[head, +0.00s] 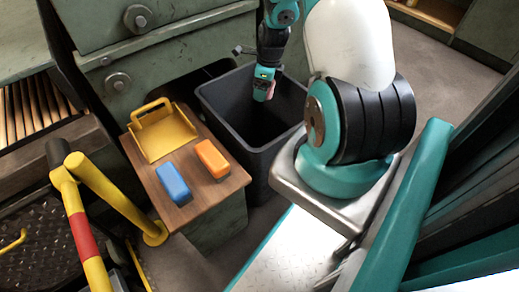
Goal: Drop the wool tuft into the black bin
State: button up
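The black bin (262,168) stands upright on the floor in the middle of the head view, with its open top facing up. My gripper (264,92) hangs over the far part of the bin's opening and points down. It is small and partly turned away, so I cannot see the gap between its fingers. A small pinkish-brown patch shows at its right side, but I cannot tell whether this is the wool tuft. I do not see the tuft clearly anywhere else. The part of the bin's inside that shows looks dark, with nothing distinct in it.
A wooden-topped stand (193,205) left of the bin holds a yellow tray (165,138), a blue block (174,183) and an orange block (212,160). A yellow rail (100,185) stands at the left. Green cabinets (170,50) rise behind the bin.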

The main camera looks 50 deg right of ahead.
jog(key=shift+s+f+b, duration=0.1)
jog(key=shift+f+b, duration=1)
jog(key=shift+f, duration=0.45)
jog(key=shift+r, duration=0.1)
jog(key=o, duration=0.7)
jog(key=r+p, duration=0.2)
jog(key=r, duration=0.3)
jog(key=s+r+p, duration=0.1)
jog(key=r+p, duration=0.1)
jog(key=r, duration=0.4)
jog(key=s+d+r+p, duration=0.1)
jog(key=r+p, duration=0.1)
jog(key=r, duration=0.4)
jog(key=shift+s+r, duration=0.1)
jog(key=shift+s, duration=0.1)
